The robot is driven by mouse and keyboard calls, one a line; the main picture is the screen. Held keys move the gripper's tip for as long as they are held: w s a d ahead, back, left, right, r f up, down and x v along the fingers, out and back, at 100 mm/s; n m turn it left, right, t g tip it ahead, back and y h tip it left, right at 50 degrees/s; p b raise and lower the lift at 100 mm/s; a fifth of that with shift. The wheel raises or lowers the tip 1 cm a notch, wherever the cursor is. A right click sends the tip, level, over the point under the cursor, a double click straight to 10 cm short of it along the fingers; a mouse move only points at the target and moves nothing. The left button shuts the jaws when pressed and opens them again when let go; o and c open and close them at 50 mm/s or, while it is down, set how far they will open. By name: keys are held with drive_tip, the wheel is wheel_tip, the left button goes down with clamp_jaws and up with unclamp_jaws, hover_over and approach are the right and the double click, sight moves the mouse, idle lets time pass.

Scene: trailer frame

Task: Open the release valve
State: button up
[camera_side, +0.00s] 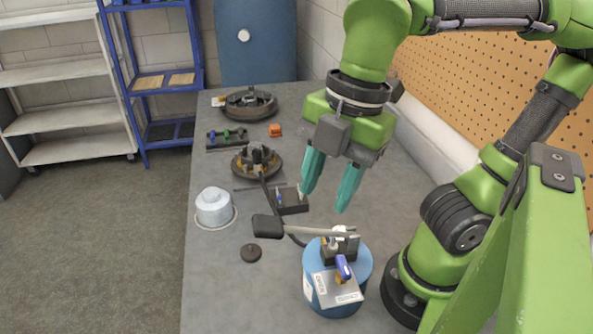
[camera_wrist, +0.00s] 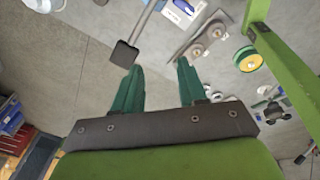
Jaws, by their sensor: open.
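A blue valve handle (camera_side: 343,267) sits on a silver labelled plate on top of a blue round tank (camera_side: 317,297) at the front of the table. A blue part beside a pale plate shows at the top of the wrist view (camera_wrist: 183,6), and it looks like the same handle. A smaller blue piece (camera_side: 279,197) stands on a dark block; I cannot tell which is the release valve. My gripper (camera_side: 325,203) points down above the table, behind the tank and apart from both. Its teal fingers also show in the wrist view (camera_wrist: 160,64), spread with nothing between them.
A metal lever (camera_side: 310,231) with a black pad (camera_side: 267,226) reaches left from the tank top. A white capped cylinder (camera_side: 213,207), a black puck (camera_side: 251,253) and round dark assemblies (camera_side: 257,160) stand left of my gripper. A pegboard wall (camera_side: 490,85) bounds the right.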

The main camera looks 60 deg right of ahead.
sight(344, 264)
wheel_tip(344, 264, up, 2)
drive_tip(key=s+d+n+g+h, duration=0.1)
drive_tip(key=s+d+n+h, duration=0.15)
drive_tip(key=n, duration=0.65)
drive_tip(key=shift+y, duration=0.45)
drive_tip(key=f, duration=1.6)
drive_tip(key=shift+s+a+f, duration=0.2)
drive_tip(key=shift+a+f, duration=0.1)
drive_tip(key=shift+a, duration=0.1)
clamp_jaws()
